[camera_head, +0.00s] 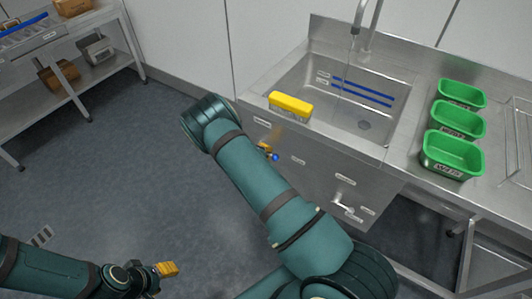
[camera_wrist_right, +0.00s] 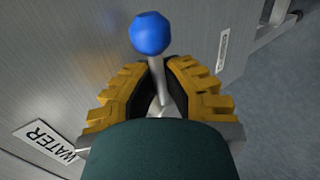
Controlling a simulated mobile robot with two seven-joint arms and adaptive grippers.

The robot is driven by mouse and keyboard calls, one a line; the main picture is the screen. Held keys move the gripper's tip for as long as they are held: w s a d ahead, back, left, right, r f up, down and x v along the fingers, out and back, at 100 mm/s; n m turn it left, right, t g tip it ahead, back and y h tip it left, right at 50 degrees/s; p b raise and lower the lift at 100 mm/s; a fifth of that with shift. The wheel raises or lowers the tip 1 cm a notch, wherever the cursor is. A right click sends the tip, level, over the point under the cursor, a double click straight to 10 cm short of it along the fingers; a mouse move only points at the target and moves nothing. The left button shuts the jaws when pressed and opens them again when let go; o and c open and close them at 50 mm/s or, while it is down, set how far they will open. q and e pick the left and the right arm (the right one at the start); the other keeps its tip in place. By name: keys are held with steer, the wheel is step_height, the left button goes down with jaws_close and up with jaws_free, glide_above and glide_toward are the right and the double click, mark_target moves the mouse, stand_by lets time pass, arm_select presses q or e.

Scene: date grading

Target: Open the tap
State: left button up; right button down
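The tap lever, a thin metal stem with a blue ball end (camera_head: 275,157), sticks out from the steel front panel under the sink. In the right wrist view the blue ball (camera_wrist_right: 151,33) is beyond the fingertips, and the stem (camera_wrist_right: 157,82) runs between them. My right gripper (camera_head: 265,148) is at the lever, partly hidden by my arm; its yellow fingers (camera_wrist_right: 158,75) close in on the stem from both sides. The spout (camera_head: 357,24) hangs over the sink (camera_head: 310,75). A faint thin line shows below it; I cannot tell if it is water. My left gripper (camera_head: 168,269) is low at the left.
A yellow-topped block (camera_head: 290,107) sits at the sink's front rim. Several green bins (camera_head: 453,155) stand on the counter to the right. Another metal lever (camera_head: 344,206) is on the front panel. A WATER label (camera_wrist_right: 47,141) is near the gripper. Open floor (camera_head: 130,170) lies left.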

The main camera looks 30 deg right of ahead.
steer(key=c, duration=1)
jaws_free()
steer(key=v, duration=1.2)
steer(key=shift+s, duration=0.1)
